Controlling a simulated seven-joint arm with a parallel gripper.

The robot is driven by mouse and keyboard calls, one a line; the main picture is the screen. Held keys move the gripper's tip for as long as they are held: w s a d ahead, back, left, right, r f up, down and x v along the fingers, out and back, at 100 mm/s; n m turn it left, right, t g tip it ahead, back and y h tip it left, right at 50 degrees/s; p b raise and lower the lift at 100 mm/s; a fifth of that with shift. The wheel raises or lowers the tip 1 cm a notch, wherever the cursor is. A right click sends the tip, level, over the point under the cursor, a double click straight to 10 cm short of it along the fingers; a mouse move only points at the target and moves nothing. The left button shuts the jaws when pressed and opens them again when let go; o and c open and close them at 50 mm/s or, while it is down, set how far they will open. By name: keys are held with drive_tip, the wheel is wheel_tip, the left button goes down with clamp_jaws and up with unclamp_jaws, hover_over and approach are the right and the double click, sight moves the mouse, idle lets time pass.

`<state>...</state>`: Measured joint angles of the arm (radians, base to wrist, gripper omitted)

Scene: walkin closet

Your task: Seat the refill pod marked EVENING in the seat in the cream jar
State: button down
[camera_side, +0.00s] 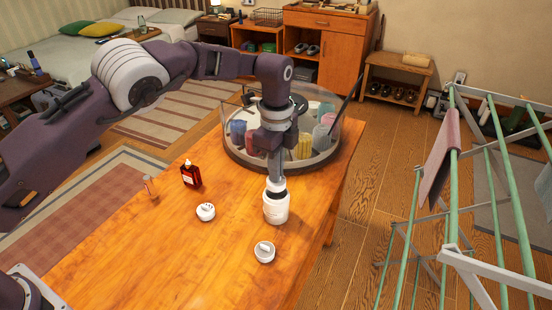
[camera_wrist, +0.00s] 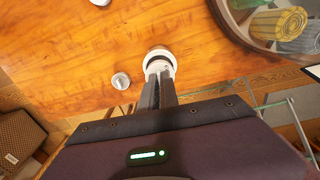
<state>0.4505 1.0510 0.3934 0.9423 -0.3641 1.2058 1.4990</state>
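The white cream jar (camera_side: 276,210) stands upright near the table's right edge; its top shows in the wrist view (camera_wrist: 152,54). My gripper (camera_side: 275,180) points straight down over the jar's mouth. Its fingers (camera_wrist: 160,72) are close together on a small white piece at the jar's top, seemingly a refill pod. The fingers hide most of it, and I cannot tell how deep it sits. A white disc with a raised tab (camera_side: 264,253) lies apart on the table, in front of the jar. No EVENING marking is legible.
A white round piece with dark spots (camera_side: 205,211), a dark red bottle (camera_side: 191,175) and a small orange-brown bottle (camera_side: 150,187) stand left of the jar. A clear-walled round tray (camera_side: 235,155) with coloured containers is behind. A drying rack (camera_side: 455,190) stands right.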

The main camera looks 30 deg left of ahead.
sight(276, 187)
drive_tip(key=shift+f, duration=0.5)
drive_tip(key=shift+f, duration=2.4)
idle(2.3)
drive_tip(key=c, duration=2)
unclamp_jaws()
drive_tip(key=shift+r, duration=3)
